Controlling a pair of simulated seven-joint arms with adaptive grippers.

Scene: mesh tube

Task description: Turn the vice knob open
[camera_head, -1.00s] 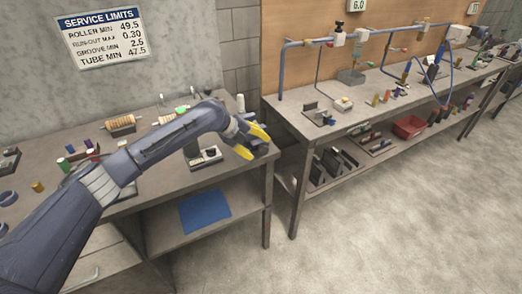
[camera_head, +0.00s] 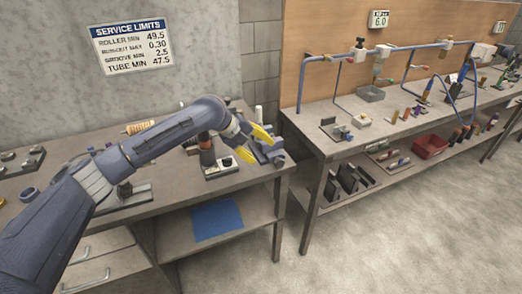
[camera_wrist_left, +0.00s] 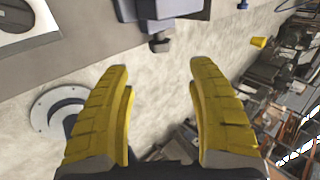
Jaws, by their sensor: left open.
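The vice (camera_head: 275,157) is a blue-grey block at the right front corner of the left workbench, partly hidden behind my left gripper. In the left wrist view the vice (camera_wrist_left: 172,10) stands at the top, and a small dark knob (camera_wrist_left: 160,43) sticks out from it past the bench edge. My left gripper (camera_head: 255,143) has yellow fingers, spread apart and empty, close to the vice. In the left wrist view the fingertips (camera_wrist_left: 159,68) are on either side of the knob's line, with the knob just beyond them and apart from both. My right gripper is out of view.
A grey device (camera_head: 225,168) sits on the left bench (camera_head: 180,180), left of the vice. A blue sheet (camera_head: 216,218) lies on the shelf below. A second bench (camera_head: 330,145) with blue pipework stands to the right, across a gap. The floor in front is clear.

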